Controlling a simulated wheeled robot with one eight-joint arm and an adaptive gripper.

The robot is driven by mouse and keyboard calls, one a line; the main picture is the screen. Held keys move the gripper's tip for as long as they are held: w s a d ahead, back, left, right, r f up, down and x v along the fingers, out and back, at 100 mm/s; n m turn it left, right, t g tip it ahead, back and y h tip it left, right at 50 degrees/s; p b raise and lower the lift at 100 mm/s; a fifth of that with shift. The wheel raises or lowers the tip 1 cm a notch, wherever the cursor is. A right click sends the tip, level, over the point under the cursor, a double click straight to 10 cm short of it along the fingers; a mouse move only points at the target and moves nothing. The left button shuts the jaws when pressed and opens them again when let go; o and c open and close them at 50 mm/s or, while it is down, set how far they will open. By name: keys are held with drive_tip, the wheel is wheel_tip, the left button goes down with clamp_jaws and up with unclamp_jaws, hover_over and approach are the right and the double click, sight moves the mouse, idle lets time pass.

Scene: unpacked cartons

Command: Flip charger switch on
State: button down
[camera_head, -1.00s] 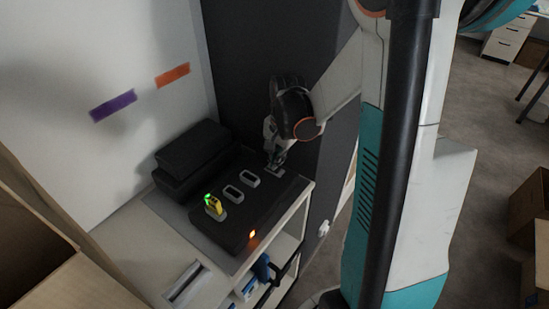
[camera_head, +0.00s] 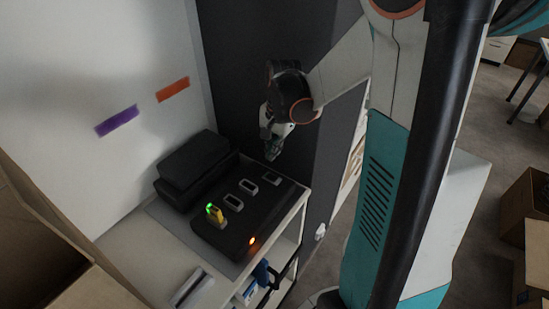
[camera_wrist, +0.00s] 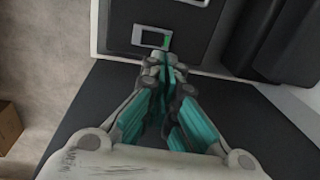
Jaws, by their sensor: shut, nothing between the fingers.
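The black charger (camera_head: 232,233) lies on a white shelf unit, with a row of grey-framed slots on top. A yellow device (camera_head: 220,217) with a green light sits in the near-left slot. An orange light (camera_head: 252,241) glows on the charger's front side. My gripper (camera_head: 270,157) is shut and empty, above and behind the far-right slot (camera_head: 272,175), apart from it. In the wrist view the shut fingertips (camera_wrist: 163,58) are beside a grey frame (camera_wrist: 140,37) with a green strip inside its right part. I cannot tell for certain which part is the switch.
A stacked black case (camera_head: 195,160) stands behind the charger, by the white wall. A dark panel (camera_head: 245,70) rises behind my gripper. Open cartons stand at the left (camera_head: 35,240) and right (camera_head: 525,215). The shelf front (camera_head: 195,288) holds small items below.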

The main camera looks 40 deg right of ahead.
wheel_tip(320, 180, up, 6)
drive_tip(key=p, duration=0.1)
drive_tip(key=shift+w, duration=0.35)
drive_tip(key=shift+a+r, duration=0.15)
